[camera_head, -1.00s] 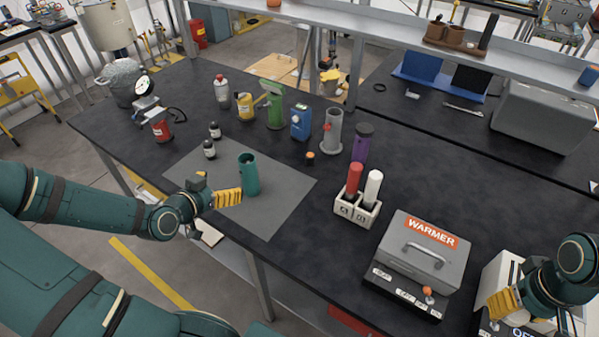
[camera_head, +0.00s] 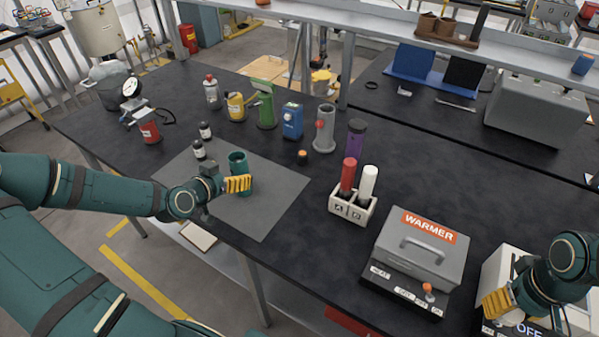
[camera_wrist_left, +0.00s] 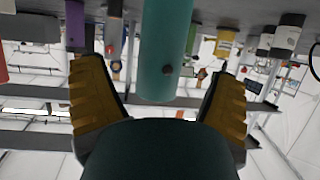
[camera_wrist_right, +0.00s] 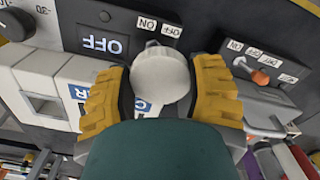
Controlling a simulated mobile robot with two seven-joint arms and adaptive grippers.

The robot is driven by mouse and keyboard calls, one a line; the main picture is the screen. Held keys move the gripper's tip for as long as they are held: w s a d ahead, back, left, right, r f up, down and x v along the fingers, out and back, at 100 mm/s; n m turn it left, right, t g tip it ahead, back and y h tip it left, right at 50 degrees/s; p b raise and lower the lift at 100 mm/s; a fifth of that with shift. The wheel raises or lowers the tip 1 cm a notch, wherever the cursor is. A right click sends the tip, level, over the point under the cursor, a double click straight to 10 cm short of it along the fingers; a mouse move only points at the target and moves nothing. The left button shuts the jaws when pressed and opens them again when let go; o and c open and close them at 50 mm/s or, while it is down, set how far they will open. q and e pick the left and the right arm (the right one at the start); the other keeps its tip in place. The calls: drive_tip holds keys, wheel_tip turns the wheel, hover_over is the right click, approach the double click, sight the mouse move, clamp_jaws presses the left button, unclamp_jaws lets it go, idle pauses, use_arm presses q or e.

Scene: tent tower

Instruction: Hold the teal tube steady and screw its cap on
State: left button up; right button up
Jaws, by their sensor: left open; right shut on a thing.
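The teal tube (camera_head: 237,160) stands upright on the grey mat, its open top facing up with no cap on it. My left gripper (camera_head: 238,184) is at the tube, hiding part of its lower body in the head view. In the left wrist view the tube (camera_wrist_left: 165,50) stands between the spread yellow fingers, with gaps on both sides. My right gripper (camera_head: 497,303) is at the far right, shut on a white round piece (camera_wrist_right: 160,75) beside panels marked OFF and ON. I cannot tell whether this piece is a cap or a knob.
The grey mat (camera_head: 265,210) is clear right of the tube. A small orange-topped piece (camera_head: 302,157) lies beyond the mat. A white rack (camera_head: 352,208) holding red and white tubes and the warmer (camera_head: 420,250) stand rightward.

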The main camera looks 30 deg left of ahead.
use_arm(q)
drive_tip(key=b+x, duration=0.1)
drive_tip(key=x, duration=0.3)
drive_tip(key=shift+w, duration=0.15)
drive_tip(key=c, duration=1.4)
